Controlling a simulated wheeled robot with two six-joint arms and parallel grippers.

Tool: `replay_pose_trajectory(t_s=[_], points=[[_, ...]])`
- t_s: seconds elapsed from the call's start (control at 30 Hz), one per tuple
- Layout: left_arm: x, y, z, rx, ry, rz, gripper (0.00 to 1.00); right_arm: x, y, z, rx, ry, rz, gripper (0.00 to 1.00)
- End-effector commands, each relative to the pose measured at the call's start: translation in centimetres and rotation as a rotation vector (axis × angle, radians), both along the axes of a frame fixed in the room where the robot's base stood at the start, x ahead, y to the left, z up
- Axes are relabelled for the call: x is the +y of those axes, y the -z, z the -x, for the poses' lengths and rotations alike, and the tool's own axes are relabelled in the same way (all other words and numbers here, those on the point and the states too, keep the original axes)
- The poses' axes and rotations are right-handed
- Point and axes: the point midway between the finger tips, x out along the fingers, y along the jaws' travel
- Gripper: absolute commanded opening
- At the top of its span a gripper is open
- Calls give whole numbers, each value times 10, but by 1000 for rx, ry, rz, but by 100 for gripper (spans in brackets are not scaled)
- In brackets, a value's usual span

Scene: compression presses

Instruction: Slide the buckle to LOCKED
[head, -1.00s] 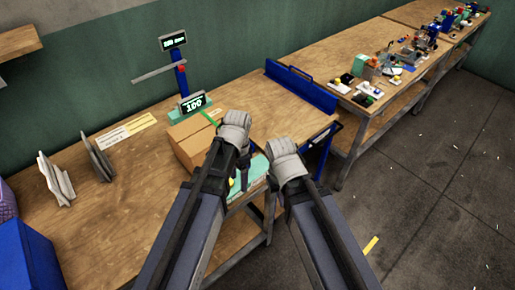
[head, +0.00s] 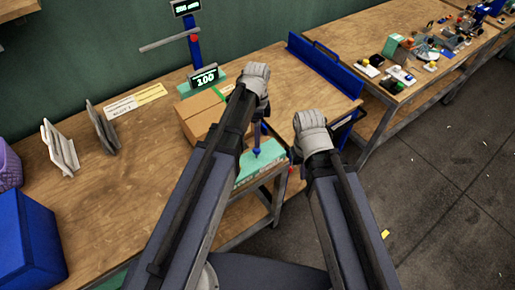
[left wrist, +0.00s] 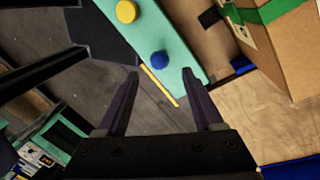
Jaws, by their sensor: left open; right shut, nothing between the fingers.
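A cardboard box (head: 205,122) with a green strap (head: 222,92) sits on the wooden bench; the box (left wrist: 285,55) and strap (left wrist: 275,10) also show in the left wrist view. I cannot make out a buckle or a LOCKED mark. My left gripper (head: 257,82) is at the box's right side; its fingertips are hidden in the head view. In the left wrist view its fingers (left wrist: 162,85) are open and empty, near a teal panel (left wrist: 148,32) with a yellow knob (left wrist: 127,11) and a blue knob (left wrist: 160,60). My right gripper (head: 312,130) is to the right; its fingertips are hidden.
A display (head: 205,78) behind the box seems to read 100. A blue rail (head: 325,68) stands at the bench's right end. Grey stands (head: 60,147) and a blue bin (head: 28,240) are at the left. Bench between the stands and box is clear.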

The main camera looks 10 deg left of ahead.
Motion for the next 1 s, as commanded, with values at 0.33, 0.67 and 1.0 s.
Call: replay_pose_trajectory(t_s=[0.33,0.67,1.0], points=[[-2,49,9,0,-1,0,68,0,49,0,0,0,0,0],[-2,56,11,0,-1,0,68,0,56,0,0,0,0,0],[-2,55,11,0,-1,0,43,0,55,0,0,0,0,0]])
